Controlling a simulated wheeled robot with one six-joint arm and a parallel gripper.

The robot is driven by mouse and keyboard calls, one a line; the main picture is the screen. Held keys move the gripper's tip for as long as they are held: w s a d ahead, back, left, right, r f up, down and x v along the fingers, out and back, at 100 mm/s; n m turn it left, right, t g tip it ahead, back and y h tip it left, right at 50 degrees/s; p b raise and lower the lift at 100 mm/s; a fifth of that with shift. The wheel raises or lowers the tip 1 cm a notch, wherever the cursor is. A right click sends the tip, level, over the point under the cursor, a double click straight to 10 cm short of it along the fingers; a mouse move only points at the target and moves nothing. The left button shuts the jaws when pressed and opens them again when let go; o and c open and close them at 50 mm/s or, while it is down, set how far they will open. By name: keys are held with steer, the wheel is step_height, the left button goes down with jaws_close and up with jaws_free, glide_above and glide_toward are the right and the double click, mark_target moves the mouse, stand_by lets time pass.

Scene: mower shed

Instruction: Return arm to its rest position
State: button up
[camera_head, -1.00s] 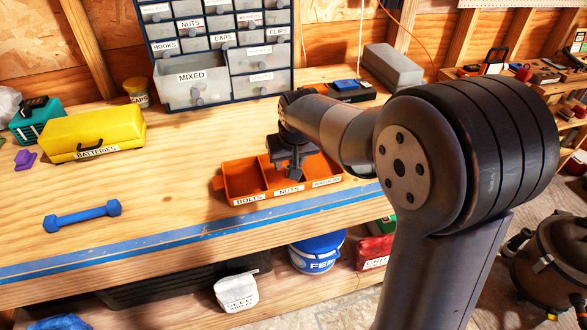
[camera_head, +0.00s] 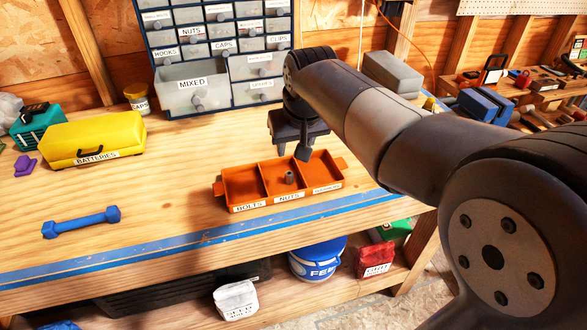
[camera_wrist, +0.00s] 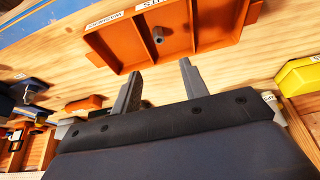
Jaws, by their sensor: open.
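My gripper (camera_head: 303,152) is raised above the back of the orange sorting tray (camera_head: 254,205) in the head view. In the wrist view, my gripper (camera_wrist: 160,78) shows two separate fingers with nothing between them. The tray also shows in the wrist view (camera_wrist: 115,42). A small grey cylindrical piece (camera_head: 289,177) stands in the middle NUTS compartment and shows in the wrist view too (camera_wrist: 158,35).
A drawer cabinet (camera_head: 222,67) with its MIXED drawer pulled out stands behind the tray. A yellow BATTERIES box (camera_head: 95,138), a teal case (camera_head: 38,125) and a blue dumbbell-shaped tool (camera_head: 82,221) are on the left. A grey box (camera_head: 392,72) stands at the back right.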

steer(key=x, duration=1)
steer(key=shift+w+f, duration=0.1)
steer(key=shift+f, duration=0.15)
step_height(320, 180, up, 3)
steer(key=p, duration=0.3)
steer(key=shift+r, duration=0.15)
steer(key=shift+w+r+p, duration=0.1)
steer(key=shift+r+p, duration=0.45)
steer(key=shift+r, duration=0.15)
steer(key=shift+f, duration=0.15)
